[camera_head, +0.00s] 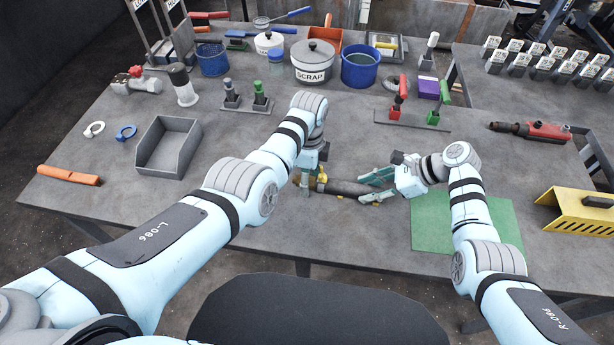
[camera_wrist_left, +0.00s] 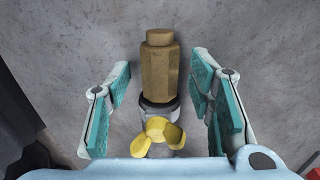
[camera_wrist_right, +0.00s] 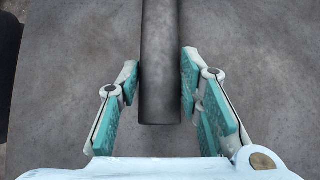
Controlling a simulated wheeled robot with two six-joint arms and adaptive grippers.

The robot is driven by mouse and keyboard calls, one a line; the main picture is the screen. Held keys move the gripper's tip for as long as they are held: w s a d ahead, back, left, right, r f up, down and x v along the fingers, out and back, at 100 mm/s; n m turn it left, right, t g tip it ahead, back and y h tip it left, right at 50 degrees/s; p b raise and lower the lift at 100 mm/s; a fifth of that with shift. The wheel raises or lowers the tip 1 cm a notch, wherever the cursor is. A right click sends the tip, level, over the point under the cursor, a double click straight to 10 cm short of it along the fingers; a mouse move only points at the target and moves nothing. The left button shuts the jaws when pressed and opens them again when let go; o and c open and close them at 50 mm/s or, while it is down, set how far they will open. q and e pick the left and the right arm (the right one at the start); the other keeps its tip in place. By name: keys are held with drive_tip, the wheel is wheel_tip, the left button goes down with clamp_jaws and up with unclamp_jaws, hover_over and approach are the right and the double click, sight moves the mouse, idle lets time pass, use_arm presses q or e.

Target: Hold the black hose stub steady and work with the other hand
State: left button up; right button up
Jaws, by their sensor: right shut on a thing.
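The black hose stub (camera_head: 346,188) lies level near the front middle of the table. My right gripper (camera_wrist_right: 160,85) is shut on it, a finger against each side near the stub's end; the hand also shows in the head view (camera_head: 374,186). At the stub's left end in the head view is a brass fitting (camera_head: 319,186).
A green mat (camera_head: 480,222) lies beneath my right arm. A grey open tray (camera_head: 168,148) stands to the left and a yellow bracket (camera_head: 582,212) to the right. Pots, bins and tool stands fill the back. The front left of the table is mostly clear.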

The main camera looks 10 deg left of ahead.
use_arm(q)
drive_tip(key=shift+a+r, duration=0.1)
wheel_tip(320, 180, up, 12)
drive_tip(key=shift+w, duration=0.3)
use_arm(e)
drive_tip(key=o, duration=0.8)
drive_tip(key=shift+r+p, duration=0.85)
drive_tip(key=shift+p, duration=0.25)
use_arm(q)
drive_tip(key=shift+r, duration=0.95)
use_arm(e)
drive_tip(key=shift+o, duration=0.3)
